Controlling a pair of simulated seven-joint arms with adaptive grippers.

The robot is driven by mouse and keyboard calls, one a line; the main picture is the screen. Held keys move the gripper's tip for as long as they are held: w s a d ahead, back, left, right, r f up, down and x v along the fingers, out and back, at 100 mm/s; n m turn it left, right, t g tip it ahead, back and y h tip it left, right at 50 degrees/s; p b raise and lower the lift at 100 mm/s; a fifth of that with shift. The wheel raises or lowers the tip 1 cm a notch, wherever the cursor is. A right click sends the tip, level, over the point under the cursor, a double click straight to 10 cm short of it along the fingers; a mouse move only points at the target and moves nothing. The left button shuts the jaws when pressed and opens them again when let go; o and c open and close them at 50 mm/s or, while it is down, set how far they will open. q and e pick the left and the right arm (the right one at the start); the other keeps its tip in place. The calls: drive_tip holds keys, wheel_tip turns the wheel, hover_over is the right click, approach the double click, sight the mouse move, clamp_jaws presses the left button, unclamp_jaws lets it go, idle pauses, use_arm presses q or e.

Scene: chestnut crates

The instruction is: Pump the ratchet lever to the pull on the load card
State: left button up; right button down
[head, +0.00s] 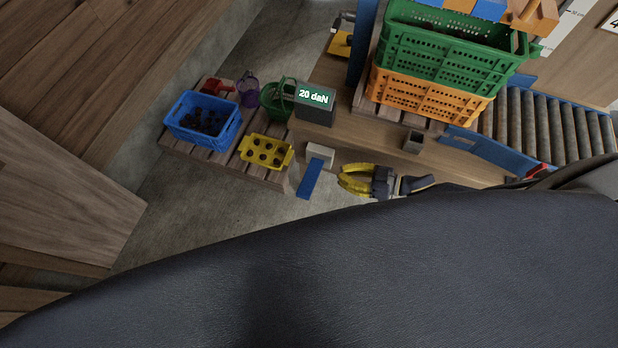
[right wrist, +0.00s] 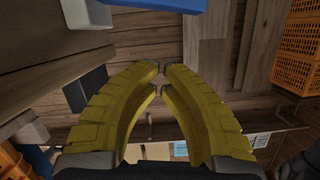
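A blue bar (head: 310,179), which looks like the ratchet lever, slants down from a pale block (head: 320,153) at the front edge of the wooden bench in the head view. A dark box (head: 316,110) behind it carries a readout (head: 314,96) of "20 daN". My right gripper (head: 343,181) has yellow fingers and is just right of the blue bar, apart from it. In the right wrist view its fingertips (right wrist: 161,76) nearly meet with nothing between them; a blue surface (right wrist: 160,4) lies beyond them at the top. A card (head: 613,20) at the upper right is cut off. My left gripper is out of view.
A green crate (head: 440,60) sits on an orange crate (head: 420,93) at the back right, beside a roller conveyor (head: 545,125). A blue crate (head: 205,118) and yellow tray (head: 266,152) sit on slats at left.

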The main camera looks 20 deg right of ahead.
drive_tip(key=shift+s+a+r, duration=0.25)
drive_tip(key=shift+r, duration=0.2)
drive_tip(key=shift+w+a, duration=0.1)
hover_over(311, 183)
drive_tip(key=w, duration=0.1)
wheel_tip(311, 183, down, 2)
drive_tip(key=shift+f, duration=0.2)
drive_tip(key=shift+s+d+f, duration=0.1)
drive_tip(key=shift+s+f, duration=0.1)
drive_tip(key=shift+f, duration=0.35)
drive_tip(key=shift+s+d+f, duration=0.1)
drive_tip(key=shift+s+f, duration=0.05)
drive_tip(key=shift+f, duration=0.4)
drive_tip(key=shift+s+a+f, duration=0.1)
drive_tip(key=shift+f, duration=0.75)
